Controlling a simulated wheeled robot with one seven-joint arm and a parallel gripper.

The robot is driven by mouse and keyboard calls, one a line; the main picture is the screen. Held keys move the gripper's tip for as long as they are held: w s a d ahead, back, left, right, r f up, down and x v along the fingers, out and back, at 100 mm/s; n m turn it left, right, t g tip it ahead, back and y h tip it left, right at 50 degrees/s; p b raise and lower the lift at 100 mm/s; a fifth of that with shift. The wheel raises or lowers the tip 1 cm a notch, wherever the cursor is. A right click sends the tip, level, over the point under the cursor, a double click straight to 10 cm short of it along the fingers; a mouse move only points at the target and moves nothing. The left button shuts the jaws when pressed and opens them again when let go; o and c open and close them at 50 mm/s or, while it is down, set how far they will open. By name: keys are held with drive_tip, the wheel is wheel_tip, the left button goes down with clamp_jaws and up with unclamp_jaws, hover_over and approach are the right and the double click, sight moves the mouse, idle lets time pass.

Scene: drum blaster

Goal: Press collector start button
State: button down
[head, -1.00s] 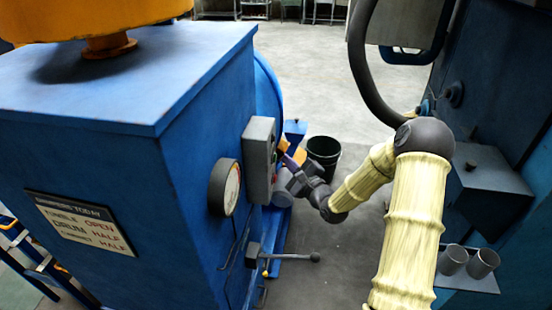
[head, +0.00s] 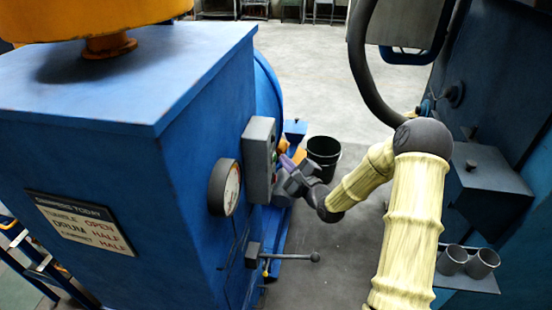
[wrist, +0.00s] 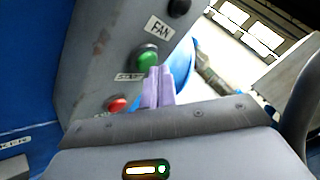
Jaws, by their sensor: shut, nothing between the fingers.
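A grey control box (head: 259,158) is fixed to the side of the blue cabinet. In the wrist view its face (wrist: 100,60) carries a green button (wrist: 147,59), a red button (wrist: 117,104) below it and a black knob or button (wrist: 179,7) at the top.
A round gauge (head: 225,187) and a lever (head: 290,257) stick out from the blue cabinet (head: 120,170) near the box. A black bucket (head: 323,155) stands on the floor behind my gripper. A dark blue machine (head: 490,190) with two cups is at right.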

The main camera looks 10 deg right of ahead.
drive_tip(key=shift+w+a, duration=0.15)
drive_tip(key=shift+a, duration=0.3)
idle(0.7)
drive_tip(key=shift+d, duration=0.1)
drive_tip(key=shift+s+d, duration=0.3)
drive_tip(key=shift+d, duration=0.45)
drive_tip(key=d, duration=0.1)
drive_tip(key=s+d, duration=0.1)
drive_tip(key=d, duration=0.2)
drive_tip(key=shift+s+d+p, duration=0.25)
drive_tip(key=shift+d+p, duration=0.1)
drive_tip(key=shift+p, duration=0.05)
idle(0.9)
